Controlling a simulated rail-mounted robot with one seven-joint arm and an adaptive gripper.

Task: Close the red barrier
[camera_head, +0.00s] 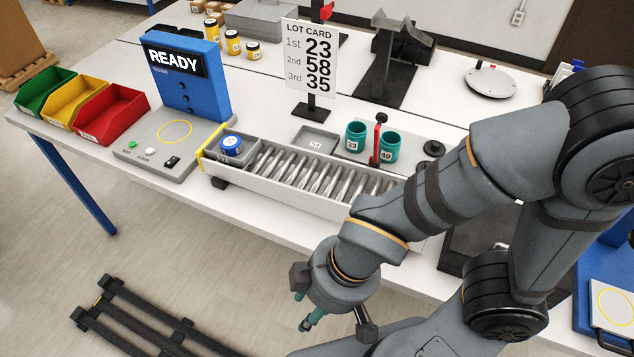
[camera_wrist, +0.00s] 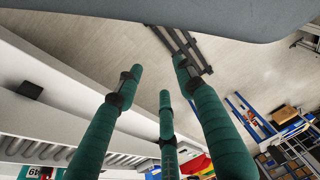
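The red barrier (camera_head: 377,142) is a thin red bar with a black top at the far side of the roller conveyor (camera_head: 318,177). It stands upright in front of two teal jars, between the one labelled 23 (camera_head: 355,136) and the one labelled 49 (camera_head: 390,147). My gripper (camera_head: 306,311) is off the table's front edge, well apart from the barrier, and partly hidden by my arm. In the wrist view its green fingers (camera_wrist: 160,80) are spread, with nothing between them.
A blue-lidded jar (camera_head: 231,145) sits at the conveyor's left end. The lot card (camera_head: 310,58) stands behind the rollers, and a blue READY panel (camera_head: 185,75) stands left. Green, yellow and red bins (camera_head: 110,114) are farther left. A black rack (camera_head: 140,320) lies on the floor.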

